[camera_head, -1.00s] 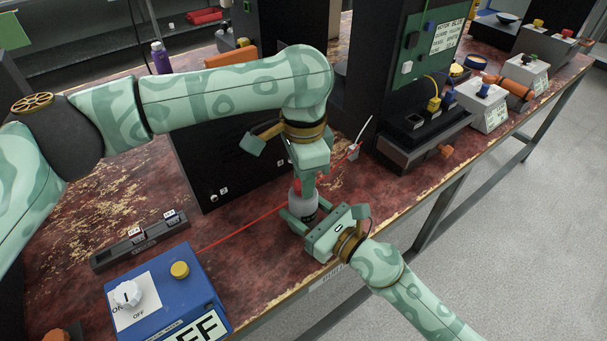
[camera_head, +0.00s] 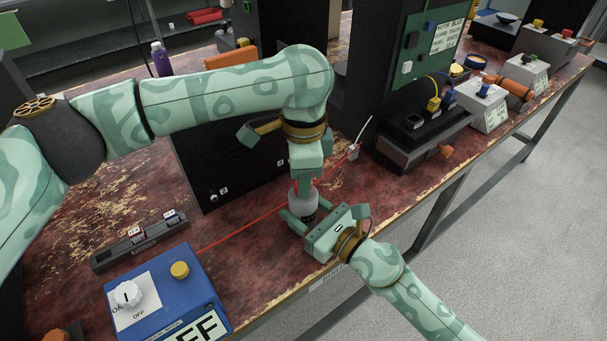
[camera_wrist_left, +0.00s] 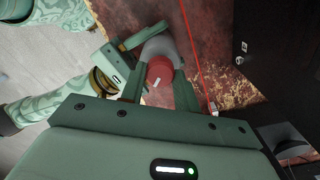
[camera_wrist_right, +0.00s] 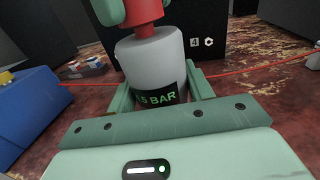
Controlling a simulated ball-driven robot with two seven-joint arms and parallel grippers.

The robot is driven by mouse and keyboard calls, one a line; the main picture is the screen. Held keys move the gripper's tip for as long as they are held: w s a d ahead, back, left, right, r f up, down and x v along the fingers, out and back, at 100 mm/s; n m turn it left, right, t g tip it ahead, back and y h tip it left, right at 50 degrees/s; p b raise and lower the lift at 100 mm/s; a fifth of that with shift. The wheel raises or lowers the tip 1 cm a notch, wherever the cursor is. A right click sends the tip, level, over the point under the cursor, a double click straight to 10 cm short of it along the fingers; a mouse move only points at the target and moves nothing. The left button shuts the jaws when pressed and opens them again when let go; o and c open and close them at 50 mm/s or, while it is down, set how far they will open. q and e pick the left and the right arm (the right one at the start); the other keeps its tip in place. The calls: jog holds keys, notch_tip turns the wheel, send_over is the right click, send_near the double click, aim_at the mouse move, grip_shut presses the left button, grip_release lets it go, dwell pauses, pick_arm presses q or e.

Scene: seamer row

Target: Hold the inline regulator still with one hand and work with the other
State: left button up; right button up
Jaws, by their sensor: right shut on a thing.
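The inline regulator has a grey-white body (camera_head: 304,206) with a red knob (camera_wrist_left: 159,72) on top. It stands upright near the bench's front edge, on the red line. My right gripper (camera_head: 306,222) is shut on the body from the front. In the right wrist view its fingers flank the body (camera_wrist_right: 150,58), and a dark label with green text ending in "BAR" faces me. My left gripper (camera_head: 304,180) points down from above. In the left wrist view its fingers stand apart on either side of the knob; contact is unclear. The knob is mostly hidden in the head view.
A blue box (camera_head: 165,290) with a white dial and yellow button stands at front left. A dark strip (camera_head: 140,241) with small labelled parts lies behind it. A black panel (camera_head: 235,160) rises behind the regulator. A dark machine (camera_head: 425,130) stands to the right.

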pick_arm(q)
jog(key=o, duration=0.4)
jog(key=shift+o, duration=0.2)
notch_tip(320, 180, up, 12)
pick_arm(e)
jog(key=o, duration=1.1)
jog(key=shift+o, duration=0.2)
